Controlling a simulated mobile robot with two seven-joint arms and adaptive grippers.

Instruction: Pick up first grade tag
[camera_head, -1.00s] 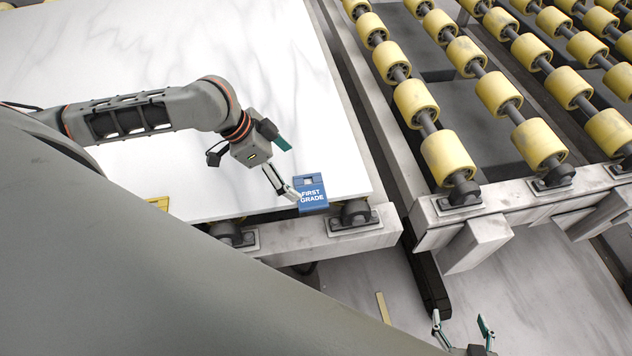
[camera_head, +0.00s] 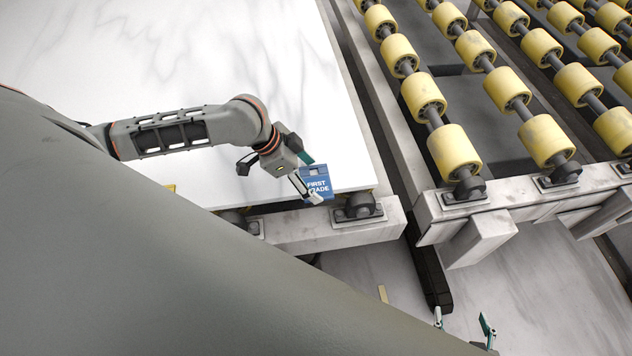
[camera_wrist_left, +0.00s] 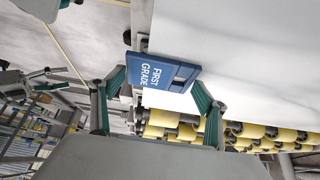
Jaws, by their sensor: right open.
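The blue first grade tag (camera_head: 318,186), with white lettering, sits at the front right edge of the white stone slab. It also shows in the left wrist view (camera_wrist_left: 165,72), ahead of and between my left fingers. My left gripper (camera_head: 310,179) is open at the tag, and one finger overlaps part of its lettering in the head view. I cannot tell whether that finger touches it. In the wrist view the left gripper (camera_wrist_left: 160,79) has its fingers spread with a gap. My right gripper (camera_head: 461,316) is open and empty, low over the floor at the bottom right.
The white slab (camera_head: 230,60) lies on a metal frame (camera_head: 330,232) with dark supports under its front edge. A conveyor of yellow rollers (camera_head: 455,152) stands to the right. A small yellow piece (camera_head: 171,188) shows at the slab's front edge, partly hidden by my body.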

